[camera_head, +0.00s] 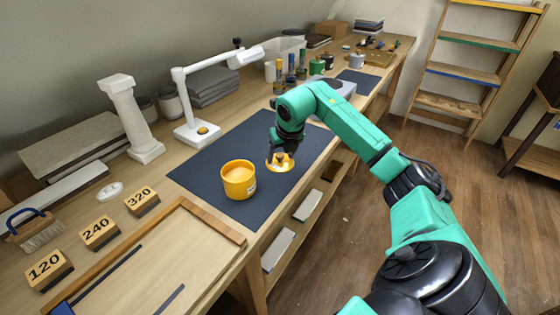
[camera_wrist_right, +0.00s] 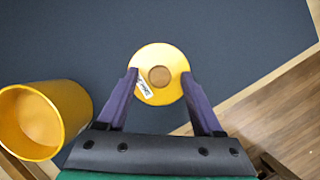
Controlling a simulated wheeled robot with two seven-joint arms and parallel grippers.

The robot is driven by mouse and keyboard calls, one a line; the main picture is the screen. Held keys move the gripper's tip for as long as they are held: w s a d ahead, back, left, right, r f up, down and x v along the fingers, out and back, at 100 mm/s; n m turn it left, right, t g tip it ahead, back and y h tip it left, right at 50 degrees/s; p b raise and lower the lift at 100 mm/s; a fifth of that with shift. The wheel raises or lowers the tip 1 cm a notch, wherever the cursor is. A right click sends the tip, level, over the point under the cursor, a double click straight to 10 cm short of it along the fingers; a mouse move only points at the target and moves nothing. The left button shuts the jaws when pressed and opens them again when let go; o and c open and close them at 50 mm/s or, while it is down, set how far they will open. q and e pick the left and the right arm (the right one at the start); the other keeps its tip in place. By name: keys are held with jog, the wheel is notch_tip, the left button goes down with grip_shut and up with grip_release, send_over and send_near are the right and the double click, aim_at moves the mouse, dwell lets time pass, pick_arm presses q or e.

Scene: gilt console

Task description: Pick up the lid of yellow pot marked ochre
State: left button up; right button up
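The yellow pot (camera_head: 238,185) stands upright and uncovered on the dark mat; it also shows at the left of the right wrist view (camera_wrist_right: 62,112). Its round yellow lid (camera_head: 272,168), with a brown knob, is apart from it, to its right near the mat's front edge. In the right wrist view the lid (camera_wrist_right: 160,55) carries a small white label, too small to read surely. My right gripper (camera_head: 282,152) is right over the lid. Its fingers are spread on both sides of the knob, with gaps, so it is open. My left gripper is out of view.
A white lamp (camera_head: 190,130) and white column (camera_head: 132,118) stand behind the mat (camera_head: 220,150). Blocks marked 120, 240 and 320 (camera_head: 142,201) and a wooden frame (camera_head: 212,220) lie at left. Jars and tools fill the far bench.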

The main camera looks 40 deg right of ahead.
grip_shut()
jog(key=shift+r, duration=0.2)
